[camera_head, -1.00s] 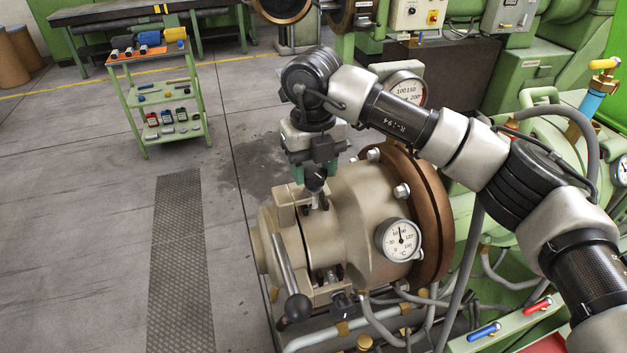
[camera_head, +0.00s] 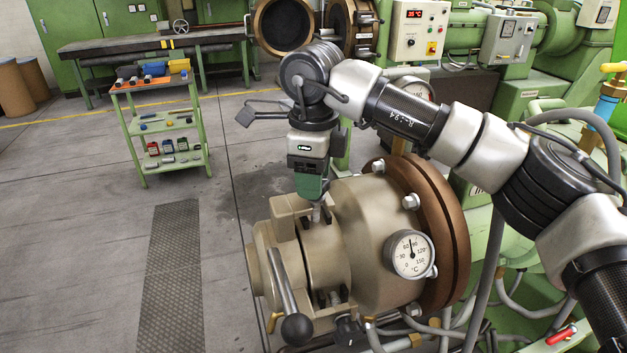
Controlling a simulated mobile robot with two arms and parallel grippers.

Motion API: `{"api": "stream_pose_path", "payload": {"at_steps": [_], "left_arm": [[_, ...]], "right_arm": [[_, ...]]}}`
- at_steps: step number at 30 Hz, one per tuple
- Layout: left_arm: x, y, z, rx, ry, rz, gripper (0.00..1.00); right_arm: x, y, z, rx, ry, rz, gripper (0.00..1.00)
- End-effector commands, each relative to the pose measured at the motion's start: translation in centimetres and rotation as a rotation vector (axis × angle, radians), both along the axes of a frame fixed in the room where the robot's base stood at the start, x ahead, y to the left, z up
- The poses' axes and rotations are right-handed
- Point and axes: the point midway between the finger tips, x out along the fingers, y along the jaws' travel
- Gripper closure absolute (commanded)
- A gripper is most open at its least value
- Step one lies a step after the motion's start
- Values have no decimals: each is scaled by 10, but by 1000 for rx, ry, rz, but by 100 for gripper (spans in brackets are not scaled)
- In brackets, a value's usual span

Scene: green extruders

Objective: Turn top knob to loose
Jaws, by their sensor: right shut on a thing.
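The beige clamped extruder head (camera_head: 365,235) stands at the centre, with a brown flange on its right side. My right gripper (camera_head: 314,193) points down from above onto the top of the clamp and is shut on the top knob. Its green finger hides the knob; only the metal stem (camera_head: 317,213) below it shows. A second, black knob (camera_head: 348,330) sits at the lower end of the clamp. My left gripper is out of view.
A lever with a black ball end (camera_head: 296,328) slants down at the front of the clamp. A round dial gauge (camera_head: 409,254) sticks out on the right. A green trolley (camera_head: 146,180) stands back left. Floor at the left is open.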

Motion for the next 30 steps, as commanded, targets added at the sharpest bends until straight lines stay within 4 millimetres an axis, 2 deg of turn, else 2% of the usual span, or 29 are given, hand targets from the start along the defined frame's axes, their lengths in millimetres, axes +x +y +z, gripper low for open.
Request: {"api": "stream_pose_path", "payload": {"at_steps": [18, 30], "left_arm": [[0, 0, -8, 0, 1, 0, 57], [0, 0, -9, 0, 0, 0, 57]], "right_arm": [[-1, 0, 2, 2, -4, 553, 75], [-1, -1, 3, 2, -6, 747, 75]]}}
